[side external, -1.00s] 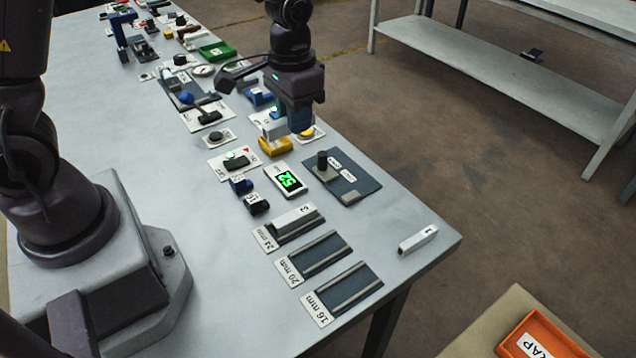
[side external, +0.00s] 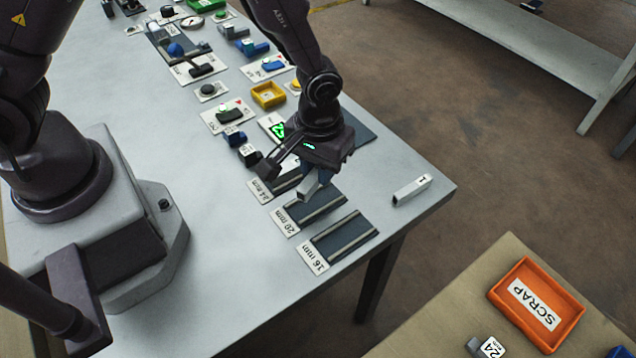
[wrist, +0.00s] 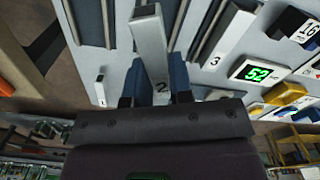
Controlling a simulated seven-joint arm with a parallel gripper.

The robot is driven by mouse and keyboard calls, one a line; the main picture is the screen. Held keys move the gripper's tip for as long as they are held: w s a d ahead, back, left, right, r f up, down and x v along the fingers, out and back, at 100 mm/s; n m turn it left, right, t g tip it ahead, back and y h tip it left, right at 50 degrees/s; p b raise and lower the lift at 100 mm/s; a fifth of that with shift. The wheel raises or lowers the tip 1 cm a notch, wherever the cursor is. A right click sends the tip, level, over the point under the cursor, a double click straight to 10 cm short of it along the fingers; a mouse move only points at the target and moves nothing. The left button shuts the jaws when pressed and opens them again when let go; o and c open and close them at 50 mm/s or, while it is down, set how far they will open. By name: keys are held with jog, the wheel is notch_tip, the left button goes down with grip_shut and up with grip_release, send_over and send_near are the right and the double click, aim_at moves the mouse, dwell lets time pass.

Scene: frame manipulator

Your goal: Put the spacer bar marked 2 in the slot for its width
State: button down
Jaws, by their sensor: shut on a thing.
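My gripper (side external: 320,172) is shut on the pale grey spacer bar marked 2 (wrist: 150,45), which sits between its two dark blue fingers in the wrist view. In the side view the bar's end (side external: 308,190) shows below the gripper, tilted, above the 20 mm slot (side external: 325,205). I cannot tell whether it touches the slot. The 16 mm slot (side external: 345,238) is empty. The 24 mm slot, with its label (side external: 258,190), is partly hidden by my gripper. The bar marked 3 (wrist: 223,40) lies in a slot there. The bar marked 1 (side external: 411,190) lies on the bench.
A meter with green digits (wrist: 262,72) and a dark block marked 16 (wrist: 298,25) are near the slots. A yellow tray (side external: 268,95) is further back. The bench edge is beyond bar 1. An orange SCRAP tray (side external: 535,303) sits on a separate surface at the lower right.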

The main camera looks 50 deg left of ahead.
aim_at(319, 198)
jog(key=shift+f, duration=1.9)
jog(key=shift+f, duration=0.1)
jog(key=shift+f, duration=0.5)
jog(key=c, duration=1)
grip_release()
jog(key=shift+r, duration=0.15)
